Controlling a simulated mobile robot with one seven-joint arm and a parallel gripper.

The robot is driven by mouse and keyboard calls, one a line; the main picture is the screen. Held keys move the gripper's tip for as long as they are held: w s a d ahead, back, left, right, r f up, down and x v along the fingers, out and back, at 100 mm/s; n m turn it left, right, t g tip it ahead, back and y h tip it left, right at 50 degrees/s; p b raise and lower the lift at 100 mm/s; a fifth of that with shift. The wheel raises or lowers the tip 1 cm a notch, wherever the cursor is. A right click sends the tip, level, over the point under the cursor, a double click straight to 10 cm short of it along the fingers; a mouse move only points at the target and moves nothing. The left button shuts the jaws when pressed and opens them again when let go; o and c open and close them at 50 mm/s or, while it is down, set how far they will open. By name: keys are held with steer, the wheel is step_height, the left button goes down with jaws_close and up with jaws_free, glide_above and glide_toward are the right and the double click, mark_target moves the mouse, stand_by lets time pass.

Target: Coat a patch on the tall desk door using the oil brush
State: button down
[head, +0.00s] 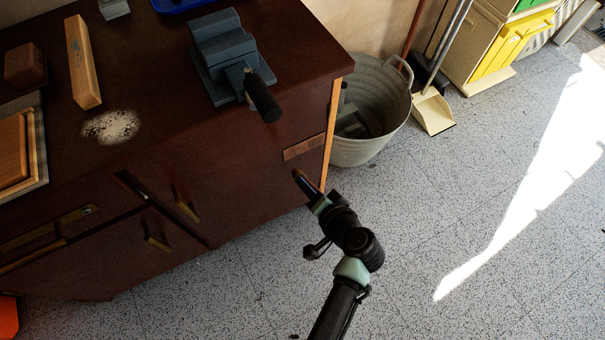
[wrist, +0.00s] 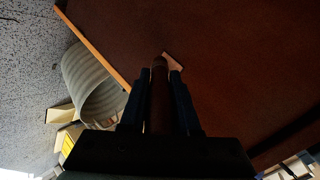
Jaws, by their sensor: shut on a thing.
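The tall desk door (head: 245,165) is a dark red-brown panel at the right of the desk front, with a brass handle (head: 184,202). A lighter brown rectangular patch (head: 303,147) lies near its upper right corner. My gripper (head: 316,200) is in front of the panel, below the patch, shut on the oil brush (head: 302,182). In the wrist view the brush (wrist: 159,95) stands between the two fingers, its tip overlapping the left part of the patch (wrist: 175,64). I cannot tell whether the tip touches the panel. Part of the patch is hidden behind the brush there.
A blue-grey vise (head: 222,50) with a dark handle stands on the desk top, near a wooden block (head: 83,62) and a speckled whitish spot (head: 111,127). A metal tub (head: 372,140) stands close to the desk's right side, with a dustpan (head: 433,113) beyond. The floor at right is clear.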

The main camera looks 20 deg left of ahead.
mark_target(299, 174)
steer(key=shift+s+d, duration=0.4)
steer(key=shift+d, duration=0.1)
steer(key=shift+s+d, duration=0.9)
steer(key=shift+d, duration=0.3)
steer(key=shift+w+a, duration=0.1)
steer(key=shift+a, duration=0.05)
steer(key=shift+w+a, duration=1.1)
steer(key=shift+a, duration=0.3)
steer(key=shift+w+a, duration=1.1)
steer(key=shift+a, duration=0.3)
steer(key=shift+w+a+b, duration=0.45)
steer(key=shift+w+a, duration=0.05)
steer(key=shift+a, duration=0.15)
